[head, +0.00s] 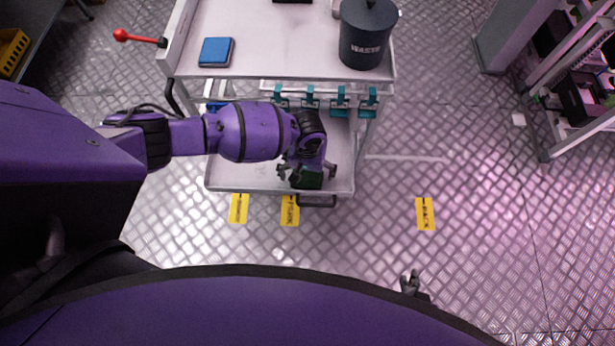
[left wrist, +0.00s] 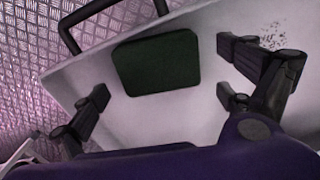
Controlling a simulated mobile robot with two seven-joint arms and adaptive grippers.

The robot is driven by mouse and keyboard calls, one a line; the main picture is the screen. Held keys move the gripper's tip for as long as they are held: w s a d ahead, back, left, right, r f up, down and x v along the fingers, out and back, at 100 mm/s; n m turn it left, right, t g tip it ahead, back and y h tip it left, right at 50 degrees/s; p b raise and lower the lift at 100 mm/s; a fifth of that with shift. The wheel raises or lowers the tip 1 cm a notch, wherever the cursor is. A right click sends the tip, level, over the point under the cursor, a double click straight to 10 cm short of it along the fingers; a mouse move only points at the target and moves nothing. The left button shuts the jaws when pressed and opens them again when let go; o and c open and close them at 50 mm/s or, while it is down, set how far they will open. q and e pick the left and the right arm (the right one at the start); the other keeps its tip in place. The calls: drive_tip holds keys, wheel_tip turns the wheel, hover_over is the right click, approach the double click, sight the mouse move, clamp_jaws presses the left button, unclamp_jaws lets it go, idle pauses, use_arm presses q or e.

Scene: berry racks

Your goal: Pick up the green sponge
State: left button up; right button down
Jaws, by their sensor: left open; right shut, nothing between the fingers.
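The green sponge (head: 309,179) is a dark green block on the cart's lower shelf (head: 345,172), near its front edge. In the left wrist view the sponge (left wrist: 156,63) lies flat on the pale shelf (left wrist: 75,80). My left gripper (head: 306,172) is over the sponge with its fingers spread wide. In the left wrist view the open fingers of my left gripper (left wrist: 165,80) show on either side of the sponge, apart from it. My right gripper (head: 413,284) is shut and empty over the floor, at the bottom of the head view.
The cart's upper shelf (head: 275,45) holds a blue block (head: 216,52) and a dark waste bin (head: 366,35). Teal clips (head: 340,100) hang under its front edge. Yellow floor labels (head: 290,211) lie before the cart.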

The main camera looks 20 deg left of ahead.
use_arm(q)
drive_tip(key=shift+f, duration=0.8)
drive_tip(key=c, duration=0.8)
drive_tip(key=shift+r, duration=0.1)
